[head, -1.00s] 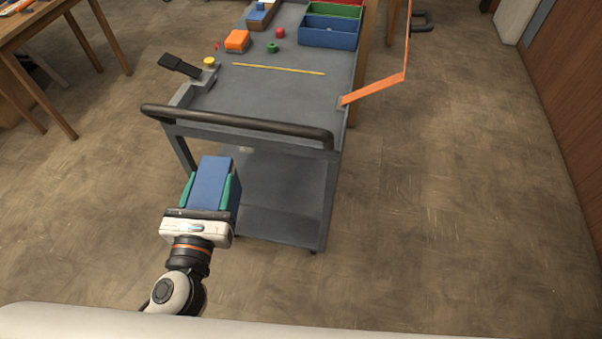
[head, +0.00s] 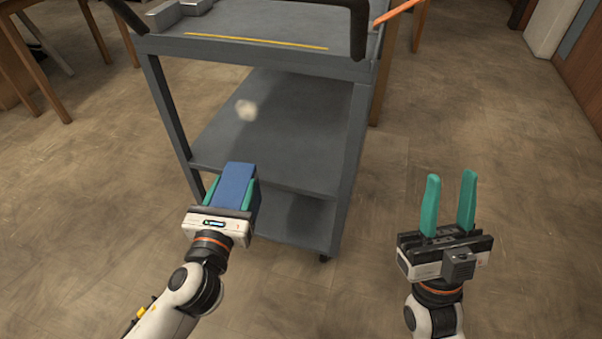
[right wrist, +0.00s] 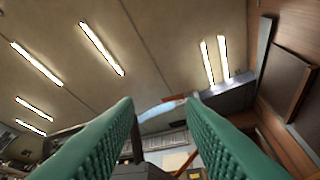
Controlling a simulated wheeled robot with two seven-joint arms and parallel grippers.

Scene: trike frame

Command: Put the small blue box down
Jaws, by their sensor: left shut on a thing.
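The small blue box (head: 235,183) is held between the green fingers of my left gripper (head: 229,192), in the lower middle-left of the head view. The gripper is shut on it, in front of the grey cart's near side. My right gripper (head: 449,204) is at the right of the head view, its two green fingers apart with nothing between them. In the right wrist view its fingers (right wrist: 160,120) are also apart, with ceiling lights and a wall beyond.
The grey cart has a top shelf (head: 250,51), a middle shelf (head: 290,130) and a lower shelf (head: 300,215). A small pale blurred thing (head: 246,110) shows over the middle shelf. A wooden table (head: 25,60) stands at left. The floor (head: 480,130) right of the cart is clear.

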